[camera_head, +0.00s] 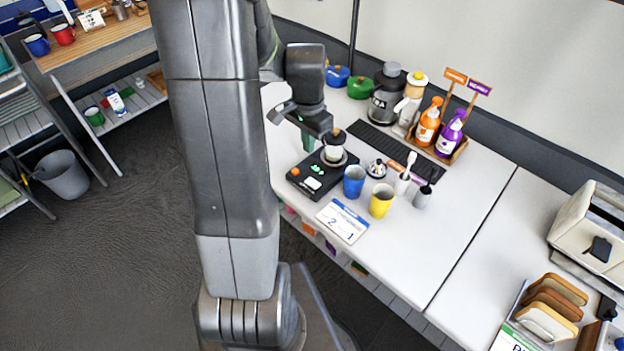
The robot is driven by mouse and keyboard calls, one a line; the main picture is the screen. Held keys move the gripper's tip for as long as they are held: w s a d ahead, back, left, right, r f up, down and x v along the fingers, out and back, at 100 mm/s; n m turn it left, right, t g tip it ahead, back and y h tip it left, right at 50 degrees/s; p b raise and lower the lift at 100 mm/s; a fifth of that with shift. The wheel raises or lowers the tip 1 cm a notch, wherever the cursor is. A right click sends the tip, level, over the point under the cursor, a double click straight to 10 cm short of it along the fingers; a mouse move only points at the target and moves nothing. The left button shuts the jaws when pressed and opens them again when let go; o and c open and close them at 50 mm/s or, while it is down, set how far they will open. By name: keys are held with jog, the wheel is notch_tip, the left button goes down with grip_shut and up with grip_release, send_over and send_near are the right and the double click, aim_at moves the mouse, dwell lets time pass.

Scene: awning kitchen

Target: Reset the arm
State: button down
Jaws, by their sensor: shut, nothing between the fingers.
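My gripper (322,134) is at the end of my raised arm, above the left edge of the white table (440,240). It is shut and nothing shows between its fingers. Just below it is a black scale (312,184) with green digits. My large grey arm link hides the table's left side and part of the floor.
A blue cup (354,180), a yellow cup (381,200) and a card (342,221) are near the scale. Orange (428,124) and purple (449,136) bottles stand behind. A toaster (590,235) and bread rack are at right. A grey bin (63,176) stands at left.

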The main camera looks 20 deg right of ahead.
jog(key=shift+r, duration=0.3)
jog(key=shift+a, duration=0.1)
dwell(0.4)
